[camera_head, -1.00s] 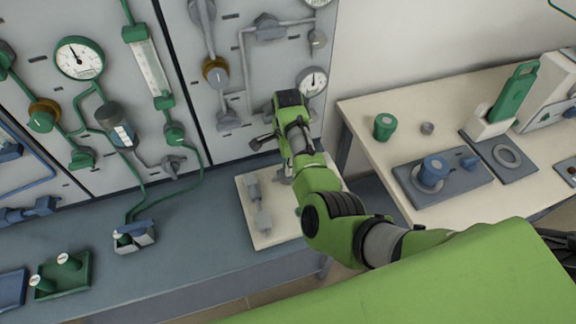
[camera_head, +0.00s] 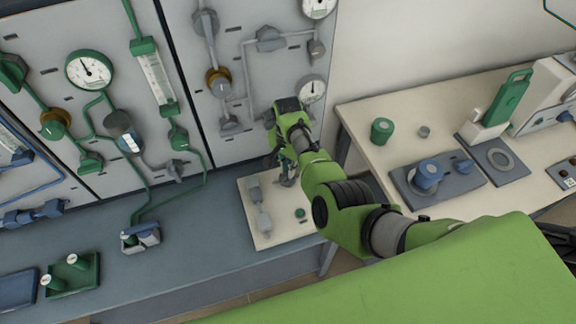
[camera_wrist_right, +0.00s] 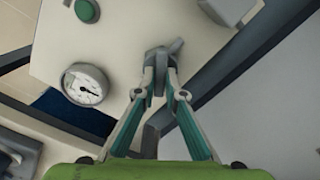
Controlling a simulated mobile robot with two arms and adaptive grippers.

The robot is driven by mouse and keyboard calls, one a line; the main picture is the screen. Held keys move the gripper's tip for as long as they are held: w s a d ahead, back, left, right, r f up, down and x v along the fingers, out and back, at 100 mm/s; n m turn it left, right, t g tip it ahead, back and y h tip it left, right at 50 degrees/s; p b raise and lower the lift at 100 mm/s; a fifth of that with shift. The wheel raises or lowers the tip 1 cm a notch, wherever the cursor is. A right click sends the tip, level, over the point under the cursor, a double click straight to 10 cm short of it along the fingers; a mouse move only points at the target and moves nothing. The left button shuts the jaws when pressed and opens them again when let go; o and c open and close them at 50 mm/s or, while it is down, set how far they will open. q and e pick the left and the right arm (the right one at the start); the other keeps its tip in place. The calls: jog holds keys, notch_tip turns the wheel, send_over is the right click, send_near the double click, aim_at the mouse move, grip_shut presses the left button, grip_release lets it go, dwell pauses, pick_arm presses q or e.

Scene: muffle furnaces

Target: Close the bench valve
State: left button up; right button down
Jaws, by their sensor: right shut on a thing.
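The bench valve (camera_wrist_right: 163,58) shows in the right wrist view as a grey handle-like piece above a pale board (camera_wrist_right: 120,30). My right gripper (camera_wrist_right: 158,92) is shut on it, with the fingertips on either side of its lower part. In the head view my right gripper (camera_head: 286,176) points down at the back right of the same board (camera_head: 270,239) on the bench. The arm and fingers hide most of the valve there, so its turn angle cannot be told. My left gripper is not in view.
The board also carries grey fittings (camera_head: 264,219) and a green button (camera_head: 300,213). A wall panel with gauges (camera_head: 312,90) and pipes stands close behind. A side table (camera_head: 375,180) with devices is at right.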

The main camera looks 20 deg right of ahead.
jog(key=n+p, duration=0.1)
jog(key=n, duration=0.4)
jog(key=shift+n+p, duration=0.3)
jog(key=shift+p, duration=0.05)
jog(key=n+p, duration=0.1)
jog(key=n, duration=0.4)
jog(key=shift+a, duration=0.15)
jog(key=shift+n, duration=0.4)
jog(key=c, duration=2.1)
grip_release()
